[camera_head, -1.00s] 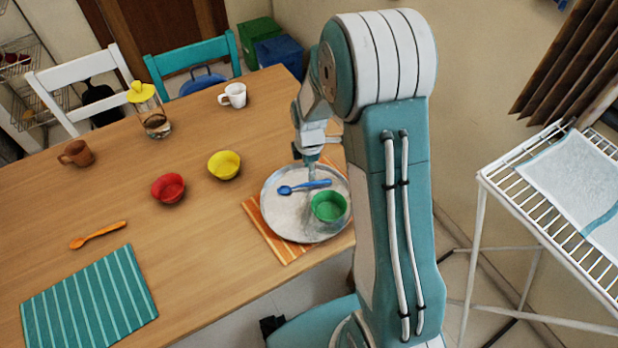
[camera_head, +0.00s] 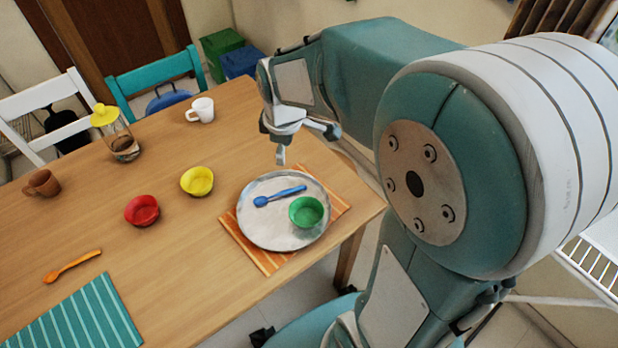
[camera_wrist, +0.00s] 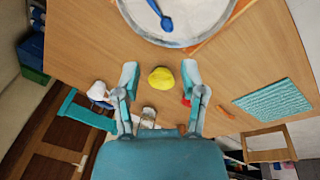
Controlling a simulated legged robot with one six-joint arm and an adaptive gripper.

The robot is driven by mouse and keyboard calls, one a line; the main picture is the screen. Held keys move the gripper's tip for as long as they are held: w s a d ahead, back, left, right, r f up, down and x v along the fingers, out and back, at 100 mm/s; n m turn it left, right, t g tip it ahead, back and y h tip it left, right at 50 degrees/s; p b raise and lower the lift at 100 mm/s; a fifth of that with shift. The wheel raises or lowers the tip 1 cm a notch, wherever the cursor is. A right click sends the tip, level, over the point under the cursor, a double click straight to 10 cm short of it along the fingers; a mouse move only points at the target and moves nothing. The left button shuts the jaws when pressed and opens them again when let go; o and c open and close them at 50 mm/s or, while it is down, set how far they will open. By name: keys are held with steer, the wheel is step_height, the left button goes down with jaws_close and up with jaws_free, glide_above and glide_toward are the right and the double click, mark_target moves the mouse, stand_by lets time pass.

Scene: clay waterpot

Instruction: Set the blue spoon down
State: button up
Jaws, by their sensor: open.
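The blue spoon (camera_head: 280,196) lies on the round grey metal tray (camera_head: 262,232), just up and left of a green bowl (camera_head: 306,211) on the same tray. In the wrist view the spoon (camera_wrist: 161,14) shows at the top edge, partly cut off, on the tray (camera_wrist: 200,30). My gripper (camera_head: 281,155) is above the far edge of the tray, apart from the spoon. In the wrist view my gripper (camera_wrist: 160,88) has its two fingers wide apart with nothing held between them.
The tray sits on an orange striped mat (camera_head: 248,253) near the table's right end. A yellow bowl (camera_head: 197,181), a red bowl (camera_head: 142,210), a white mug (camera_head: 200,110), a glass jar (camera_head: 123,147), a brown mug (camera_head: 42,183) and an orange spoon (camera_head: 72,265) stand or lie further left.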

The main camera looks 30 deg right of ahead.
steer(key=s+a+r+m+t, duration=0.1)
steer(key=s+r+m, duration=0.3)
steer(key=s, duration=0.4)
steer(key=s+r+m+t, duration=0.2)
steer(key=s+r+m, duration=0.2)
steer(key=s+m, duration=0.2)
steer(key=shift+s+a+r+m+t, duration=0.3)
steer(key=shift+s+a+m, duration=0.1)
steer(key=shift+s, duration=0.55)
